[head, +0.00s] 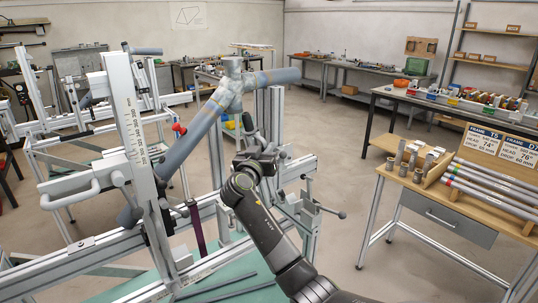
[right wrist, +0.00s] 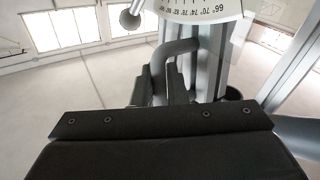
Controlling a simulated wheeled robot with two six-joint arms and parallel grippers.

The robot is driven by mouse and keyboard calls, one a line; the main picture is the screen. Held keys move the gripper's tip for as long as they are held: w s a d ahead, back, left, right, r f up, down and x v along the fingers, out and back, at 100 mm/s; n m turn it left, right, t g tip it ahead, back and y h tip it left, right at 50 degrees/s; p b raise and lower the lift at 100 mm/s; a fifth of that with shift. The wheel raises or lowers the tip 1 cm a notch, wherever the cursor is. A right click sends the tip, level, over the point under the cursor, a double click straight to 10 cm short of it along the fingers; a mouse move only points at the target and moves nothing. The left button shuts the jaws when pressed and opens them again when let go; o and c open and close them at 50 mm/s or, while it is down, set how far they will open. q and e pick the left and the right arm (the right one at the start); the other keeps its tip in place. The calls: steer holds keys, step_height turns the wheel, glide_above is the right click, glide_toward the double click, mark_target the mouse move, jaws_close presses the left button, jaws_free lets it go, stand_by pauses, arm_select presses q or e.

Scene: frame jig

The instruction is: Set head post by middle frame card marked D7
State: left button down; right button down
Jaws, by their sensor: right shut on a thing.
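The frame card marked D7 (head: 518,151) stands at the right on the wooden bench, cut by the picture edge; I read HEAD 76° on it. My right gripper (head: 256,152) is at the jig's middle, in front of an upright metal post (head: 272,108). It is shut on a grey bent handle (right wrist: 166,66), which its dark body partly hides. Above the handle, a curved white angle scale (right wrist: 195,9) shows upside-down numbers from 66 upward; I cannot make out a pointer. My left gripper is not in view.
A blue-grey tube frame (head: 222,100) sits in the jig beside my right arm. A ruled upright (head: 127,120) with a handle stands left. Card T5 (head: 483,142), tubes and metal fittings (head: 415,157) are on the right bench. Open floor (head: 345,170) lies between.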

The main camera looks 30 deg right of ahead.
steer(key=c, duration=1.5)
jaws_free()
steer(key=shift+b+v, duration=3.05)
steer(key=shift+v, duration=5.65)
steer(key=shift+f, duration=0.1)
